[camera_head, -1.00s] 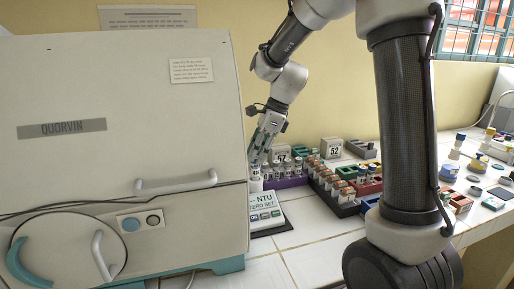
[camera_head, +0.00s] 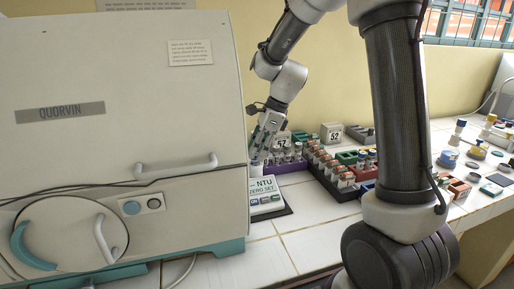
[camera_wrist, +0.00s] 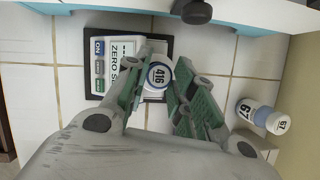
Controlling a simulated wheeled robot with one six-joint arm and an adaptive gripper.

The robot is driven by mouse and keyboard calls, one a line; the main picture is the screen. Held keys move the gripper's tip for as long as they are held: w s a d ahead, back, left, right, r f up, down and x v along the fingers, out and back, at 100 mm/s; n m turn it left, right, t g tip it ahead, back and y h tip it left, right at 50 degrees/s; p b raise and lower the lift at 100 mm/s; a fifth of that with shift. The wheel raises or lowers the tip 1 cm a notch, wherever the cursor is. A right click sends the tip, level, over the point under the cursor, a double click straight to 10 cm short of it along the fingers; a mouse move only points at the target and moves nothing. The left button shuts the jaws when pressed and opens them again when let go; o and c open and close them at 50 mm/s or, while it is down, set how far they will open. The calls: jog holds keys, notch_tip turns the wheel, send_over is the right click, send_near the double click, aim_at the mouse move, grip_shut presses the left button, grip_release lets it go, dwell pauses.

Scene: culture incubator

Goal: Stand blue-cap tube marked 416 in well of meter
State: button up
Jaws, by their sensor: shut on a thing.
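My gripper (camera_wrist: 158,92) is shut on the tube marked 416 (camera_wrist: 158,75). Its round cap top with a blue ring and the number faces the wrist camera, between the green finger pads. The tube stands roughly upright at the well end of the meter (camera_wrist: 98,68). The meter, on a dark base, shows NTU and ZERO SET in the head view (camera_head: 266,187). The well is hidden under the tube and fingers, so I cannot tell whether the tube's foot is inside it. In the head view my gripper (camera_head: 258,155) is just above the meter's far end.
A large incubator (camera_head: 120,60) stands close on the left. Behind the meter are a purple rack (camera_head: 292,165) and a dark rack (camera_head: 345,192) of tubes. Tiles before the meter are clear.

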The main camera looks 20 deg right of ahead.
jog(key=o, duration=1)
jog(key=shift+o, duration=0.2)
jog(key=v, duration=1.2)
